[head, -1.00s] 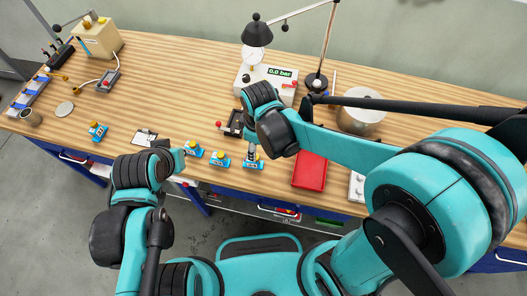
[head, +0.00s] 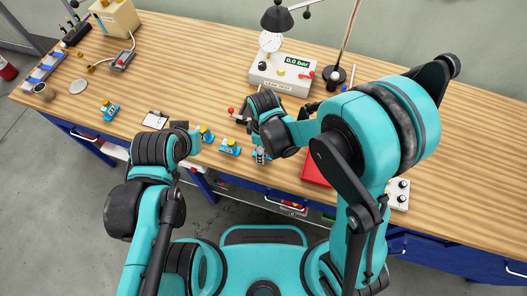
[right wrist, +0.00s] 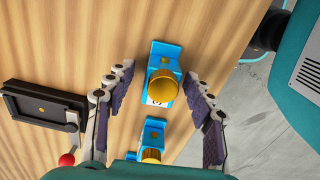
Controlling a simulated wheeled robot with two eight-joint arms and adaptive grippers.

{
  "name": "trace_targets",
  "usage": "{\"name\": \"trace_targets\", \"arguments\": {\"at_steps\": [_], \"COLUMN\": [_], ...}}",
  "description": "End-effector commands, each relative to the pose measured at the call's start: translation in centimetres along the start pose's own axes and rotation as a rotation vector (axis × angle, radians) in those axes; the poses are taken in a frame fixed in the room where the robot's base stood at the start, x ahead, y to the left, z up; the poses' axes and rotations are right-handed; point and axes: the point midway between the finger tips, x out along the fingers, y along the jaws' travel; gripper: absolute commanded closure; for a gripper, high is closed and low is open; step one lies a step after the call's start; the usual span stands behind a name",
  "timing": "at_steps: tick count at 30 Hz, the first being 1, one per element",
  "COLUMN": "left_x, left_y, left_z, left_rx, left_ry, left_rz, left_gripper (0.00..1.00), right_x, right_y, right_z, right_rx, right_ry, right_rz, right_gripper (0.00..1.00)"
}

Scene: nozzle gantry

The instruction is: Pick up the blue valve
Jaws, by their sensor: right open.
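Several blue valves with yellow knobs stand along the bench's front edge. The rightmost blue valve (head: 260,160) is under my right gripper (head: 262,150) and partly hidden by it. In the right wrist view that valve (right wrist: 164,76) shows its round brass-yellow knob, between the two spread fingers of my right gripper (right wrist: 163,100). The fingers are open, with a gap on each side of it. A second blue valve (right wrist: 152,138) lies just below it in that view; it is also in the head view (head: 230,147). My left gripper (head: 186,140) is mostly hidden behind its wrist; its jaws are unclear.
Another valve (head: 207,134) and one farther left (head: 109,109) stand on the bench. A black tray with a red-knobbed lever (right wrist: 45,103) is beside the gripper. A red tray (head: 315,172) lies to the right, a gauge box (head: 282,75) behind. The bench front drops to the floor.

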Motion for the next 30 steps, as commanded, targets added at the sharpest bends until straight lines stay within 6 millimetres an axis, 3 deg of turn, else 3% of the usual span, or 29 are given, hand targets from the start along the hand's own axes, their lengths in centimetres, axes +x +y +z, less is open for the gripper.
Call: {"name": "trace_targets", "arguments": {"at_steps": [5,9,11,23,30], "left_x": [-0.1,-0.1,-0.1,-0.2,-1.3], "left_y": [0.0,0.0,0.0,0.0,0.0], "left_z": [-0.1,-0.1,-0.1,-0.2,-0.9], "left_rx": [0.000,0.000,0.000,0.000,0.000], "left_ry": [0.000,0.000,0.000,0.000,0.000], "left_rz": [0.000,0.000,0.000,0.000,0.000], "left_gripper": [1.00,1.00,1.00,1.00,1.00], "right_x": [-0.1,-0.1,-0.1,-0.6,-3.9], "right_y": [0.0,0.0,0.0,0.0,0.0], "right_z": [0.0,0.0,0.0,0.0,0.0], "right_rx": [0.000,0.000,0.000,0.000,0.000], "right_ry": [0.000,0.000,0.000,0.000,0.000], "right_rz": [0.000,0.000,0.000,0.000,0.000], "right_gripper": [0.49,0.86,1.00,1.00,1.00]}}
